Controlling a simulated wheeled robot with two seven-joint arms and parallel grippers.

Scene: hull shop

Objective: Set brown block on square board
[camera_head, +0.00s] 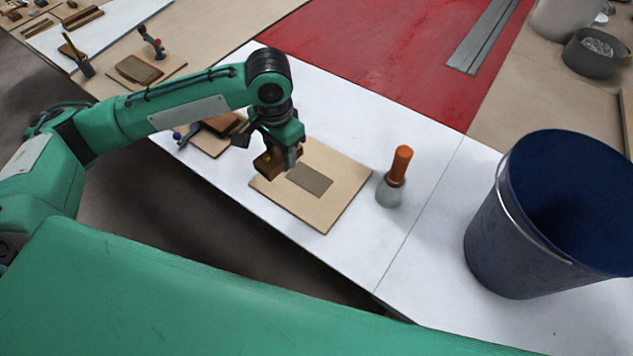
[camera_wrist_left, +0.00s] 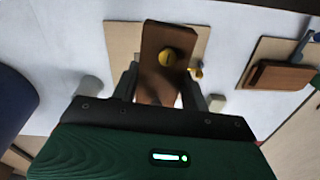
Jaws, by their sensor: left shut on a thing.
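The brown block (camera_head: 267,164) is held in my left gripper (camera_head: 284,155), over the left part of the square board. The square board (camera_head: 335,203) lies flat on the white table and has a grey-brown rectangle (camera_head: 309,179) at its middle. In the left wrist view the brown block (camera_wrist_left: 160,52) stands between the two fingers of my left gripper (camera_wrist_left: 160,88), with a round yellow knob on its face. The board (camera_wrist_left: 122,45) shows behind it. I cannot tell whether the block touches the board. My right gripper is in neither view.
A brush with an orange handle (camera_head: 401,165) stands right of the board. A large dark blue bucket (camera_head: 500,235) stands further right. Another brown block (camera_head: 222,124) lies on a small board with a blue-handled clamp (camera_head: 185,135), left of my gripper; it also shows in the left wrist view (camera_wrist_left: 282,76).

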